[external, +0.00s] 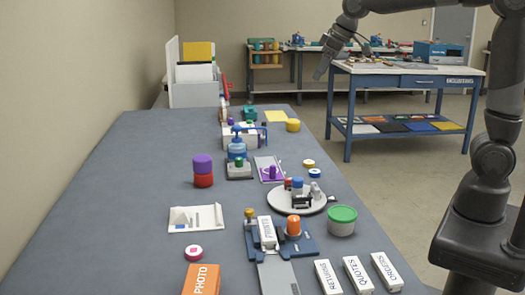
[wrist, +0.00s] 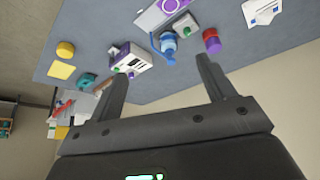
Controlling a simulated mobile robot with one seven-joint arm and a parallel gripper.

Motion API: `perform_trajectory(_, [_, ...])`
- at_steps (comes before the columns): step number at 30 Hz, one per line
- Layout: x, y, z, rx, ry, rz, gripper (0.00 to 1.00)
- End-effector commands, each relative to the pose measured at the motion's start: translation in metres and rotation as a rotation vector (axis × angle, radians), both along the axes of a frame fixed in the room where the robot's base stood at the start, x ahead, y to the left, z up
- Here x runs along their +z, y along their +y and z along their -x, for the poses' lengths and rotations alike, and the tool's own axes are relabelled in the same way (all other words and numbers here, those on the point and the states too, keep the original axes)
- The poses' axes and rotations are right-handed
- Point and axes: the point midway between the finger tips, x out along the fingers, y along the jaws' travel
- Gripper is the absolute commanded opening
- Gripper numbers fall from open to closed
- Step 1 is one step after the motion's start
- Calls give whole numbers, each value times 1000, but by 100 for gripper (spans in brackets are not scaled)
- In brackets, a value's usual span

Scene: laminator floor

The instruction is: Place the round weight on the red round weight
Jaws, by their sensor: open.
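A red round weight (external: 203,181) stands on the left part of the grey table. A purple round weight (external: 202,164) rests upright on top of it, roughly lined up. The two-coloured stack also shows near the top of the wrist view (wrist: 212,42), beyond the right finger. My gripper (external: 321,72) is raised in the air, well away from the stack, toward the far right of the table. In the wrist view my gripper (wrist: 160,67) has its fingers wide apart with nothing between them.
A blue bottle (external: 237,148), a yellow cylinder (external: 293,126), a round white turntable (external: 283,203) with small items, a green-lidded tub (external: 342,218) and an orange box (external: 202,281) occupy the table. The table's left side is mostly clear. A blue-framed bench (external: 404,80) stands behind.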

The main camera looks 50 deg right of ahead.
Motion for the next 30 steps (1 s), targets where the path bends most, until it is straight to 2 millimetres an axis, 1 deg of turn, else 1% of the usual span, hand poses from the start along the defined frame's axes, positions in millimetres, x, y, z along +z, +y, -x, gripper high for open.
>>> perform_trajectory(1, [4,-14,21,-25,-7,-1,75])
perform_trajectory(5, [4,-42,70,-84,-14,-5,75])
perform_trajectory(6, [2,-50,85,-102,-15,-6,75])
perform_trajectory(8, [-2,-61,108,-129,-18,-8,75])
perform_trajectory(9, [-5,-68,123,-146,-19,-9,75])
perform_trajectory(11, [-11,-78,146,-174,-23,-12,75])
perform_trajectory(12, [-16,-84,161,-193,-25,-13,75])
perform_trajectory(15, [-30,-96,196,-235,-30,-16,75])
perform_trajectory(18, [-45,-105,224,-270,-33,-19,75])
perform_trajectory(21, [-57,-111,243,-295,-35,-21,75])
perform_trajectory(24, [-65,-114,254,-311,-36,-24,75])
perform_trajectory(27, [-68,-115,258,-317,-35,-24,75])
perform_trajectory(30, [-68,-115,258,-317,-35,-24,75])
